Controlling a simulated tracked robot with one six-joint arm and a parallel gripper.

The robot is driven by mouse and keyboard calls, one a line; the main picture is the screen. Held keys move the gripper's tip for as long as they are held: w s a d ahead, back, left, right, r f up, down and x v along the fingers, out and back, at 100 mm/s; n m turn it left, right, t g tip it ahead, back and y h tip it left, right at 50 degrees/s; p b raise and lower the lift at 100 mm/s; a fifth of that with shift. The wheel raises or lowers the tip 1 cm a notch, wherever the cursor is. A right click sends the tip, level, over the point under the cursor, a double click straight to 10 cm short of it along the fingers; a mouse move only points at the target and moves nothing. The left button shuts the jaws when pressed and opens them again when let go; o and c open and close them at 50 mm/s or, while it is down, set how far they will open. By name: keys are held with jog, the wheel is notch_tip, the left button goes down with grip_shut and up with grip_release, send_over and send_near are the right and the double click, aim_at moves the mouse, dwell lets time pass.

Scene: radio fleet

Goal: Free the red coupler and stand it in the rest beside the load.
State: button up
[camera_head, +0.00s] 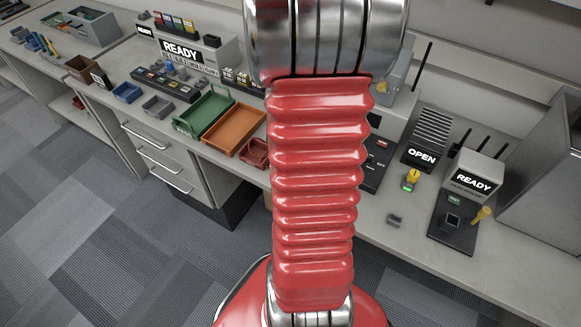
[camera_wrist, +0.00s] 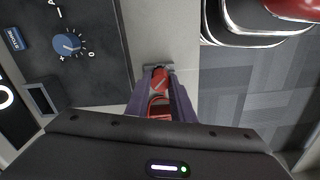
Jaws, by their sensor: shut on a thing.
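My gripper (camera_wrist: 159,88) shows in the wrist view, with two purple fingers shut on the red coupler (camera_wrist: 161,79). The coupler shows as red parts between and below the fingertips. A small grey rest (camera_wrist: 168,67) lies at the fingertips, on the pale bench strip beside a dark panel. I cannot tell whether the coupler sits in it or hovers over it. In the head view my arm hides the gripper and coupler. A small grey block (camera_head: 394,219) stands on the bench there, right of my arm. I cannot tell which thing is the load.
The dark panel (camera_wrist: 100,80) carries a blue knob (camera_wrist: 67,44) and a square socket (camera_wrist: 43,98). The bench edge drops to carpet at right. In the head view, OPEN (camera_head: 422,156) and READY (camera_head: 474,183) units stand right; green (camera_head: 204,113) and orange trays (camera_head: 236,130) stand left.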

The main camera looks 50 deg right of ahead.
jog(key=shift+s+a+f+n, duration=0.1)
jog(key=shift+n, duration=0.2)
jog(key=n, duration=0.4)
dwell(0.4)
jog(key=n, duration=0.4)
jog(key=shift+f+n, duration=0.1)
jog(key=shift+n, duration=1)
jog(key=o, duration=0.9)
